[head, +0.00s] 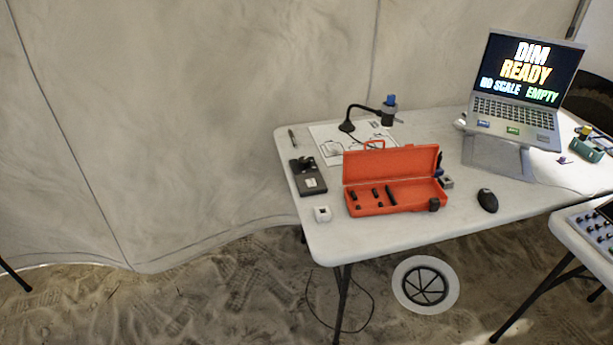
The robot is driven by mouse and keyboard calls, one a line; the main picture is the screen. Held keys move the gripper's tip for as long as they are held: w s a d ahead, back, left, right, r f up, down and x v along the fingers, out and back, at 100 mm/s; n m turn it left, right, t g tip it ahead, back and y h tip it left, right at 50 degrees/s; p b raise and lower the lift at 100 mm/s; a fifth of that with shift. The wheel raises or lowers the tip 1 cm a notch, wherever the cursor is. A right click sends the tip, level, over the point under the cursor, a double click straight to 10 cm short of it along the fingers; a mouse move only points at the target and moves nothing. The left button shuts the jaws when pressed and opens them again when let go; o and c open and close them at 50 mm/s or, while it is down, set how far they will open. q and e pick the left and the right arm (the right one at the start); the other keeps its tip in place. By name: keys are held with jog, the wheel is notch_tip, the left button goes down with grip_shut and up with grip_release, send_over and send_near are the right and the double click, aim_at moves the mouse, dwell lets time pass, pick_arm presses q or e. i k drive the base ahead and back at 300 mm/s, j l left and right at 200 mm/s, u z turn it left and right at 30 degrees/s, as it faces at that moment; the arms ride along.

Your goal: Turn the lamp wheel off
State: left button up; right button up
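A black gooseneck lamp (363,108) stands at the back left of the white table. I cannot tell whether this blue part is the lamp wheel, and no other wheel on the lamp can be made out. The laptop screen (526,70) reads "DIM READY" and "NO SCALE EMPTY". Neither of my grippers is in view.
The laptop stands on a raised stand. A second table (583,246) is at right. A round vent-like disc (452,291) lies on sand.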

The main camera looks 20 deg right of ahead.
aim_at(304, 162)
jog(key=i+j, duration=0.15)
jog(key=j, duration=0.2)
jog(key=i+j, duration=0.2)
jog(key=j, duration=0.15)
jog(key=z, duration=1.65)
